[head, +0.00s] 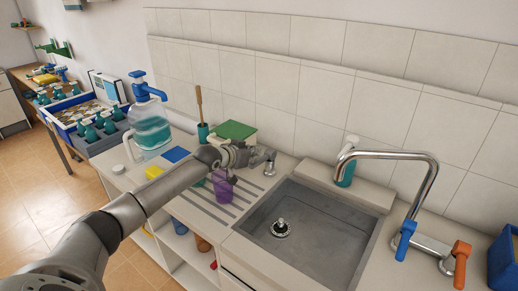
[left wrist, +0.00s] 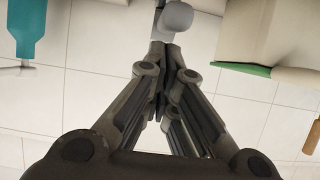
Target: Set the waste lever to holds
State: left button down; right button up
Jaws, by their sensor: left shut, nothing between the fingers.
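The waste lever (head: 270,160) is a small metal lever on the counter at the sink's back left corner. In the left wrist view a pale grey rounded knob (left wrist: 176,17), seemingly the lever's end, shows just beyond my fingertips. My left gripper (head: 250,156) is shut and empty, its tips close beside the lever; I cannot tell whether they touch. The shut fingers also show in the left wrist view (left wrist: 160,50). The sink (head: 310,262) has a metal waste plug (head: 281,228) in its floor. My right gripper is out of view.
A purple cup (head: 223,188) stands on the ridged drainer below my left gripper. A soap jug (head: 150,125) stands left. The chrome tap (head: 395,155) and a teal bottle (head: 346,173) stand behind the sink.

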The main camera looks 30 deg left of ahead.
aim_at(262, 158)
pick_arm(q)
jog(key=shift+s+a+f+t+b, duration=0.15)
jog(key=shift+f+t+b, duration=0.2)
jog(key=shift+f, duration=0.2)
jog(key=shift+s+d+f+t+b, duration=0.1)
jog(key=shift+f+t+b, duration=0.2)
jog(key=shift+f, duration=0.2)
jog(key=shift+s+f, duration=0.25)
jog(key=shift+s, duration=0.05)
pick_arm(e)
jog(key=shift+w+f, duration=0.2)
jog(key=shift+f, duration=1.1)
pick_arm(q)
jog(key=shift+f, duration=0.15)
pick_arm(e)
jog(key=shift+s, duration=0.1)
